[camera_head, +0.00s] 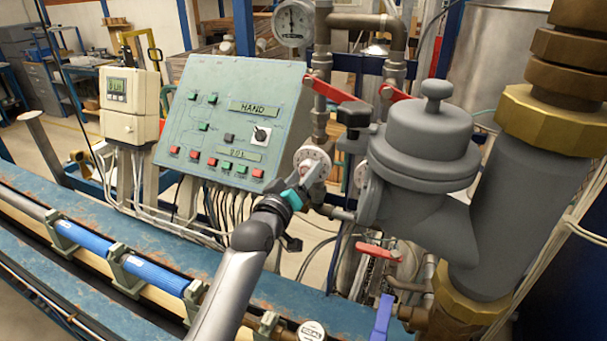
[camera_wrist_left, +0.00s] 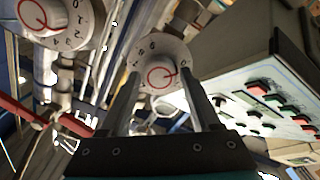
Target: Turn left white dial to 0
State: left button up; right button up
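The left white dial (camera_head: 312,160) is a round white disc with numbers at its rim, beside the control panel's lower right corner. In the left wrist view the dial (camera_wrist_left: 160,48) is straight ahead, with a red ring mark on its middle knob. My left gripper (camera_head: 302,184) is at the dial, partly covering it in the head view. In the wrist view its two fingers (camera_wrist_left: 160,86) are apart, one on each side of the knob. I cannot tell whether they touch it. A second white dial (camera_wrist_left: 52,20) shows at the upper left there. My right gripper is out of view.
The green control panel (camera_head: 228,118) with buttons stands left of the dial. Red-handled valves (camera_head: 330,90) and a large grey metal body (camera_head: 425,145) crowd the right. A blue rail (camera_head: 120,237) with blue tubes runs in front.

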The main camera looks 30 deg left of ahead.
pick_arm(q)
jog(key=shift+o, duration=1.2)
jog(key=s+b, duration=0.1)
jog(key=s, duration=1.4)
jog(key=shift+d+b, duration=0.35)
jog(key=shift+d, duration=0.05)
jog(key=shift+s, duration=0.1)
